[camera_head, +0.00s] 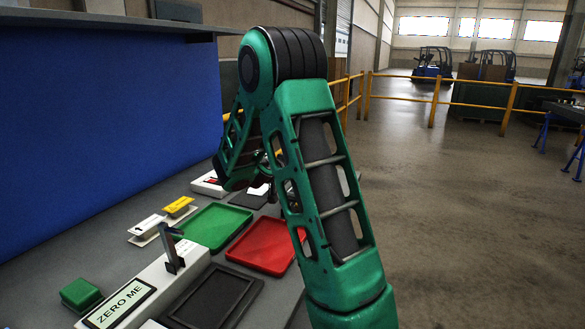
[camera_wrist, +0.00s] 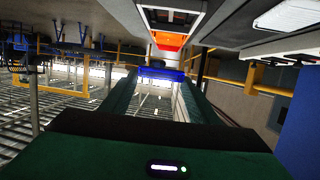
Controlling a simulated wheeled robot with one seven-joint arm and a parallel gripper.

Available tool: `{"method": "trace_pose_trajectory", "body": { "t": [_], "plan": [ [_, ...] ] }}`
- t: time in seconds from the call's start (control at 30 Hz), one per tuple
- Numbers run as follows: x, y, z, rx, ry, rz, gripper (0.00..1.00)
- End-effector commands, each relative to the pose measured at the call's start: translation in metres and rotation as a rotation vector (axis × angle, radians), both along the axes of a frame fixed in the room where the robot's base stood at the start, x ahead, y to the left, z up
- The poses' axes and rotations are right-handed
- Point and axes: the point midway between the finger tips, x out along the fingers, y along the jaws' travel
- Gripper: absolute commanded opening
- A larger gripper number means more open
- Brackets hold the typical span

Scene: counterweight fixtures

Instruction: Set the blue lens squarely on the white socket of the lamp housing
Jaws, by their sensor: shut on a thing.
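My gripper (camera_wrist: 162,88) shows in the wrist view with its two dark green fingers reaching forward. It is shut on the blue lens (camera_wrist: 162,74), a thin blue piece across the fingertips. Just beyond the lens, an orange-red patch (camera_wrist: 170,40) shows below a white-edged dark fixture (camera_wrist: 172,16); I cannot tell for sure whether this is the lamp housing. The lens looks apart from it. The white socket cannot be made out clearly. In the head view my bent green arm hides the gripper, the lens and part of the bench behind it.
In the head view the bench holds a green tray (camera_head: 212,226), a red tray (camera_head: 268,246), a black tray (camera_head: 214,297), a white ZERO ME device (camera_head: 150,287) with an upright post, and a green block (camera_head: 80,293). A blue wall (camera_head: 100,110) stands behind. Open floor lies right.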

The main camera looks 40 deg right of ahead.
Motion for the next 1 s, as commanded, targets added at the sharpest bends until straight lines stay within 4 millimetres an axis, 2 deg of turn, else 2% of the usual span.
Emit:
{"method": "trace_pose_trajectory", "body": {
  "t": [0.7,1.0],
  "plan": [
    [0.004,0.007,-0.059,0.001,0.003,0.01,0.33],
    [0.004,0.007,-0.071,0.0,0.0,0.009,0.33]
  ]
}}
